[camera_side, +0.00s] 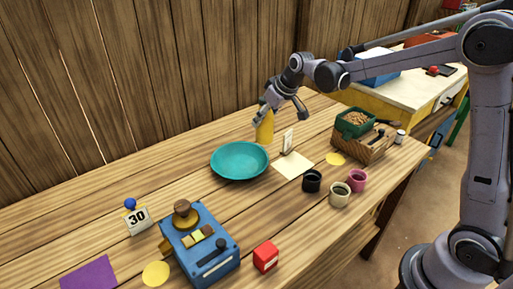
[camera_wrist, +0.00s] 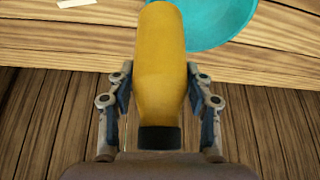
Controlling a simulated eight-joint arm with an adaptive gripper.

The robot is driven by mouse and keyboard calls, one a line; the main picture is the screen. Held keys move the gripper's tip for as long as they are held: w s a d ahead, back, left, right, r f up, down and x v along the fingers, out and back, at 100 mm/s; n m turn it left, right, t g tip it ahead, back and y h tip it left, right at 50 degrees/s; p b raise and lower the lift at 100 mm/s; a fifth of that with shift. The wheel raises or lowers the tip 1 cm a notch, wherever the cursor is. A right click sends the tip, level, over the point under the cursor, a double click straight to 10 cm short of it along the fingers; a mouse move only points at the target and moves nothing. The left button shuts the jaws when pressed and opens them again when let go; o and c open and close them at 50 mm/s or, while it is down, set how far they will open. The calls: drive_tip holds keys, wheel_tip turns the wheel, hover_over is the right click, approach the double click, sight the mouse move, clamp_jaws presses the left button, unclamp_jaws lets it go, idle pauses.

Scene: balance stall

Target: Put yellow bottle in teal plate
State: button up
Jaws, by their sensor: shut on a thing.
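My gripper (camera_side: 269,106) is shut on the yellow bottle (camera_side: 265,126). In the side view they are just behind and to the right of the teal plate (camera_side: 227,174). In the wrist view the yellow bottle (camera_wrist: 162,60) fills the middle between my gripper's fingers (camera_wrist: 160,105), with its dark end towards the camera. The teal plate (camera_wrist: 217,22) shows at the top of the wrist view, partly hidden by the bottle. The plate looks empty in the side view. I cannot tell whether the bottle touches the table.
A small standing card (camera_side: 288,140) and a cream sheet (camera_side: 293,165) lie right of the plate. Three cups, black (camera_side: 312,181), cream (camera_side: 340,195) and pink (camera_side: 357,180), stand further right. A blue box (camera_side: 205,255) stands in front. A wooden wall (camera_side: 150,80) runs behind the table.

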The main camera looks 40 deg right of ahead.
drive_tip(key=shift+w+a+f, duration=0.6)
drive_tip(key=shift+a+f, duration=0.65)
drive_tip(key=shift+f, duration=0.25)
drive_tip(key=shift+w+a+f, duration=0.65)
drive_tip(key=shift+a+f, duration=0.55)
drive_tip(key=shift+f, duration=0.25)
drive_tip(key=shift+w+a+f, duration=0.6)
drive_tip(key=shift+a+f, duration=0.65)
drive_tip(key=shift+f, duration=0.25)
drive_tip(key=shift+f, duration=0.2)
drive_tip(key=o, duration=1.4)
